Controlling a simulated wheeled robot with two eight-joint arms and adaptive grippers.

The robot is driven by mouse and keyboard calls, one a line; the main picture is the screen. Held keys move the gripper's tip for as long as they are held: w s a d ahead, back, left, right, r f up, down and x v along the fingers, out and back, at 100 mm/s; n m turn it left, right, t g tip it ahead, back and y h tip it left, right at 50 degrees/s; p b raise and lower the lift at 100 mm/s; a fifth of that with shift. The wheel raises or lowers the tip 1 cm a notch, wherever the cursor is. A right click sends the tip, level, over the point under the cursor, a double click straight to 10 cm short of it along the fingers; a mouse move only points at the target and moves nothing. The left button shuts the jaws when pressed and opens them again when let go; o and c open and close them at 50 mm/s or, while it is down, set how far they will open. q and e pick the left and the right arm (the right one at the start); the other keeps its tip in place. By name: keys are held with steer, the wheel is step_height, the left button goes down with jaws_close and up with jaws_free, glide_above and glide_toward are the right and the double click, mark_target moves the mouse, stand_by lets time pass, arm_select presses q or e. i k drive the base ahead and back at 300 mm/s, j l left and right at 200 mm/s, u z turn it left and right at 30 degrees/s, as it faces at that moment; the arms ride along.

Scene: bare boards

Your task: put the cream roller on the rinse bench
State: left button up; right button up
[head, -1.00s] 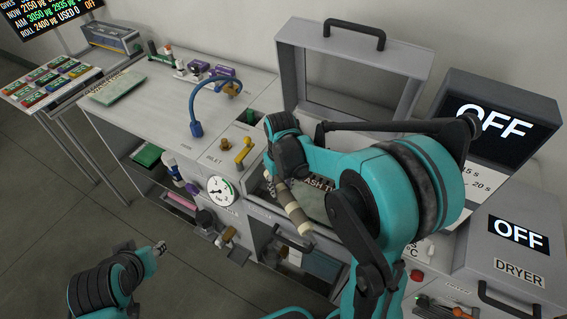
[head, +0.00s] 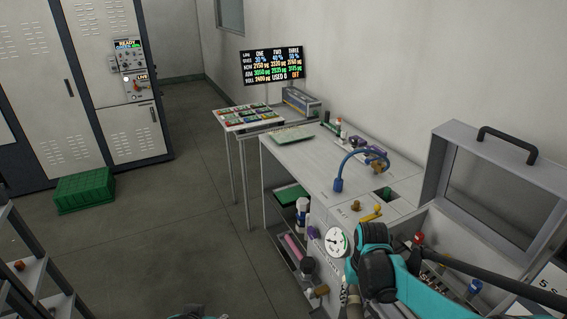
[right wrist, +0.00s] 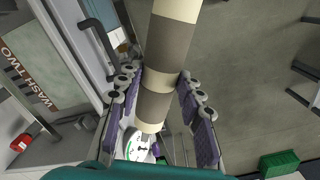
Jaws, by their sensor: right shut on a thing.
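The cream roller (right wrist: 158,85), a cylinder with cream and grey-brown bands, is in my right gripper (right wrist: 162,112). In the right wrist view the purple ribbed finger pads are shut on either side of it. It is clear of any bench top there. In the head view my right wrist is at the lower right, in front of the bench, and the roller is mostly hidden or cut off. A white-topped bench (head: 318,160) with a blue curved spout (head: 341,172) stands ahead; I cannot read a rinse label on it. Only a sliver of my left arm shows at the bottom edge.
A pressure gauge (head: 337,241) and open shelves are on the bench front. Small bottles (head: 343,131) and a green flat pad (head: 292,134) lie on top. A raised glazed lid (head: 500,190) is at right. A green crate (head: 84,191) sits on open floor at left.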

mark_target(313, 162)
steer(key=i+j+u, duration=0.1)
steer(key=u, duration=0.3)
steer(key=i+u, duration=0.6)
steer(key=u, duration=0.2)
steer(key=i+l+z, duration=0.1)
steer(key=i+z, duration=0.25)
steer(key=i, duration=1.45)
